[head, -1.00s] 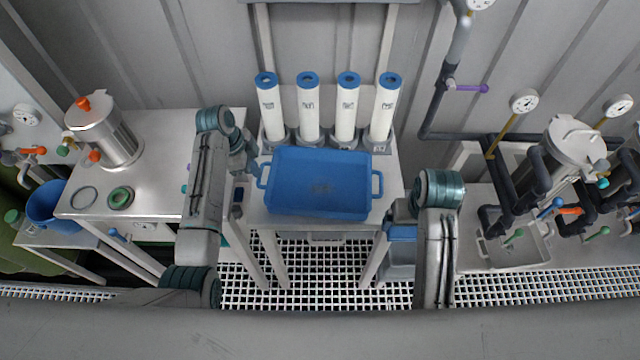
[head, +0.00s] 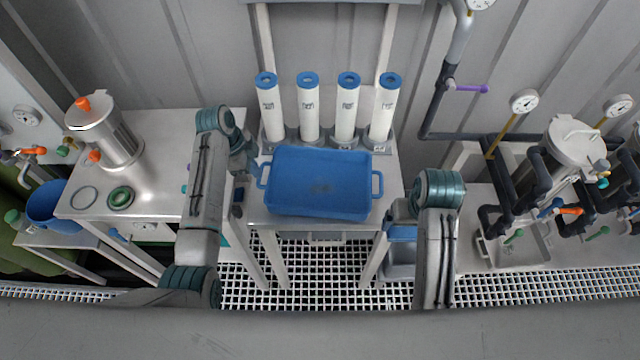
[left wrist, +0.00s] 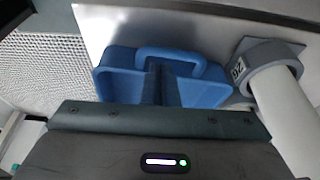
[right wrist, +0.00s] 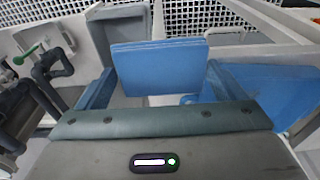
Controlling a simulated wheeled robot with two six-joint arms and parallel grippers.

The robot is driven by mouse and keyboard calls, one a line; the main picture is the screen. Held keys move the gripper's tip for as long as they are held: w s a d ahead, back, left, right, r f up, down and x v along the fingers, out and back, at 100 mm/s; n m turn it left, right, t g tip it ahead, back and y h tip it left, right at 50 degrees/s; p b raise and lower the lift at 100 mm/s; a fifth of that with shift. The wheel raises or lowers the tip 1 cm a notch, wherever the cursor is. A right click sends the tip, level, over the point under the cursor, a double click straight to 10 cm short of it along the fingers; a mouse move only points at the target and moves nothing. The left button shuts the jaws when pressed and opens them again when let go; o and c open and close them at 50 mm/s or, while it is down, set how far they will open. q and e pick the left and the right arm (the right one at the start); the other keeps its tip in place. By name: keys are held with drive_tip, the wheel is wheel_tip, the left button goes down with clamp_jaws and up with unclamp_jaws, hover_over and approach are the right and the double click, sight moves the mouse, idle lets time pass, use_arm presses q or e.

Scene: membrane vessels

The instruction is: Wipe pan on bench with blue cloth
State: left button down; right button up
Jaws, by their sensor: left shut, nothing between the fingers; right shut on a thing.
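The pan is a blue rectangular tray (head: 318,165) with a handle at each end, on the bench (head: 270,218). A faint dark smear shows on its floor. It also shows in the left wrist view (left wrist: 118,82) and at the right of the right wrist view (right wrist: 275,88). My left gripper (head: 256,178) is shut and empty beside the pan's left handle; I cannot tell whether it touches. My right gripper (head: 398,212) is shut on the blue cloth (right wrist: 160,66), right of the pan and outside it. The cloth is partly hidden in the head view (head: 402,232).
Several white cylinders with blue caps (head: 347,108) stand behind the pan. A grey bin (head: 400,264) is below my right gripper. A steel vessel (head: 108,135) and a green ring (head: 120,197) are on the left table. Pipes and valves (head: 520,190) fill the right side.

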use_arm(q)
drive_tip(key=shift+f+b, duration=0.3)
drive_tip(key=shift+f, duration=0.55)
use_arm(e)
drive_tip(key=shift+f, duration=0.3)
use_arm(q)
drive_tip(key=shift+r, duration=0.1)
use_arm(e)
drive_tip(key=shift+r, duration=0.1)
use_arm(q)
wheel_tip(320, 180, up, 4)
drive_tip(key=p, duration=0.5)
drive_tip(key=shift+r, duration=0.2)
use_arm(e)
wheel_tip(320, 180, up, 5)
drive_tip(key=shift+f, duration=0.1)
use_arm(q)
drive_tip(key=shift+r+p, duration=0.6)
drive_tip(key=shift+r, duration=0.15)
use_arm(e)
drive_tip(key=shift+r, duration=0.6)
